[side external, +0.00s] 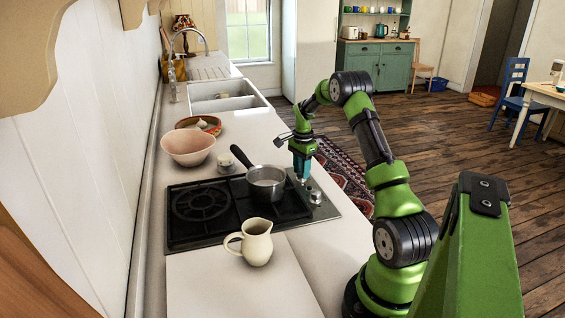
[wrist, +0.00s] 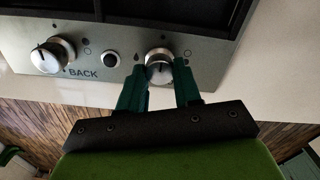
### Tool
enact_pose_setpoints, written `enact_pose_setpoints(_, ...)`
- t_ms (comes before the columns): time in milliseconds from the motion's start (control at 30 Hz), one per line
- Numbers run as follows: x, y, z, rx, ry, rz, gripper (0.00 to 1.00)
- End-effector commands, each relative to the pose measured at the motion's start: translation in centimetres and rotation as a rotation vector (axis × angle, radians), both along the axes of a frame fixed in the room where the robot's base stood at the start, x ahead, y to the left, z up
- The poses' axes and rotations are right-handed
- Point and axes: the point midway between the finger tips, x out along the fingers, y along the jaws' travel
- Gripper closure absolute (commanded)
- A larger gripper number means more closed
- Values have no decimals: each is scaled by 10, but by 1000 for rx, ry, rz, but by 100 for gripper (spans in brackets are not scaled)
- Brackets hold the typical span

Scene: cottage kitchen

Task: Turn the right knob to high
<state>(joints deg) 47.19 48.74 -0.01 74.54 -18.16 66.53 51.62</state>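The stove's control panel shows in the wrist view with two silver knobs. The right knob (wrist: 159,58) sits between my gripper's two fingertips (wrist: 159,69), one on each side. A small gap seems to show beside it, so the fingers look open around it and not clamped. Its dark pointer is partly in shadow, and its exact angle is hard to read. The left knob (wrist: 52,54), marked BACK, stands clear of the fingers. In the side view my gripper (side external: 302,177) points down at the panel's far end; the nearer knob (side external: 315,197) is visible there.
A saucepan (side external: 266,182) stands on the hob (side external: 206,238) close to my gripper, its handle pointing to the back left. A cream jug (side external: 257,243) stands on the nearer counter. A pink bowl (side external: 188,147) is behind the hob. A small button (wrist: 111,60) lies between the knobs.

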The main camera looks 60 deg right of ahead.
Motion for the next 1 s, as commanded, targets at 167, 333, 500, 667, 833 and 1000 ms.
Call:
enact_pose_setpoints(167, 0, 0, 0, 0, -1, 0, 97)
enact_pose_setpoints(333, 0, 0, 1, 0, -1, 13, 97)
enact_pose_setpoints(500, 0, 0, 1, 0, -1, 68, 97)
enact_pose_setpoints(667, 1, 0, 1, 0, -1, 168, 97)
enact_pose_setpoints(833, 1, 0, 1, 0, -1, 317, 97)
enact_pose_setpoints(1000, 1, 0, 1, -1, 0, 478, 97)
